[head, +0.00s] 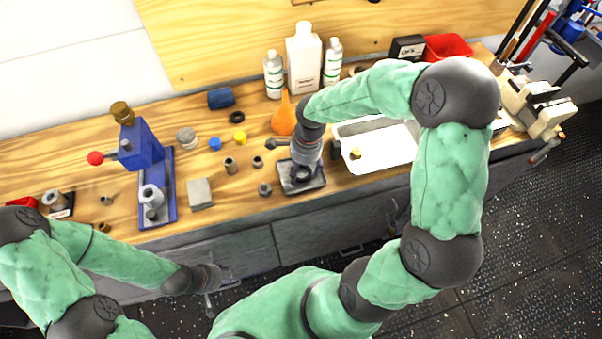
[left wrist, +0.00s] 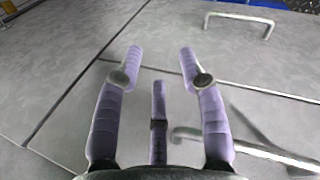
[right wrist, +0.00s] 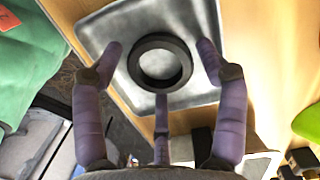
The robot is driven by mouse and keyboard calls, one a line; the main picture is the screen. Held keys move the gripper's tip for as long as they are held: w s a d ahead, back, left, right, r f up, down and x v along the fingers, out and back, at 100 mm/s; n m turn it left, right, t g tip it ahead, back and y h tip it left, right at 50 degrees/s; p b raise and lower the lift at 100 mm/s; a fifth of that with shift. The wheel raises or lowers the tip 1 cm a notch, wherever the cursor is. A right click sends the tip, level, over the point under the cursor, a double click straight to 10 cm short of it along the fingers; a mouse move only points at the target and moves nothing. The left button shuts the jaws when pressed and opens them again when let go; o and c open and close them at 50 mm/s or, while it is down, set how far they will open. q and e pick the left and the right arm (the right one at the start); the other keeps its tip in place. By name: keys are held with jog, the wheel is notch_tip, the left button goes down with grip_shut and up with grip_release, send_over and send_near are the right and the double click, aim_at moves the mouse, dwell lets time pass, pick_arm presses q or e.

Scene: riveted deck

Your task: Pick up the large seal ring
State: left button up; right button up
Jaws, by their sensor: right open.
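The large seal ring (right wrist: 135,64) is a thick black ring lying flat on a small grey metal tray (right wrist: 105,30) in the right wrist view. My right gripper (right wrist: 161,48) is open, with its fingers spread on both sides of the ring and nothing between them. In the head view my right gripper (head: 302,170) is over the small tray (head: 311,187) near the bench's front edge and mostly hides the ring. My left gripper (head: 216,287) is low in front of the bench drawers. In the left wrist view it (left wrist: 160,52) is open and empty.
A white tray (head: 385,160) stands right of the small tray. An orange pear-shaped thing (head: 284,115) and white bottles (head: 304,60) are behind. A grey block (head: 200,193), small bushings (head: 231,166) and a blue press (head: 140,148) stand to the left.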

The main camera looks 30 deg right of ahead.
jog(key=shift+r, duration=0.1)
jog(key=c, duration=0.7)
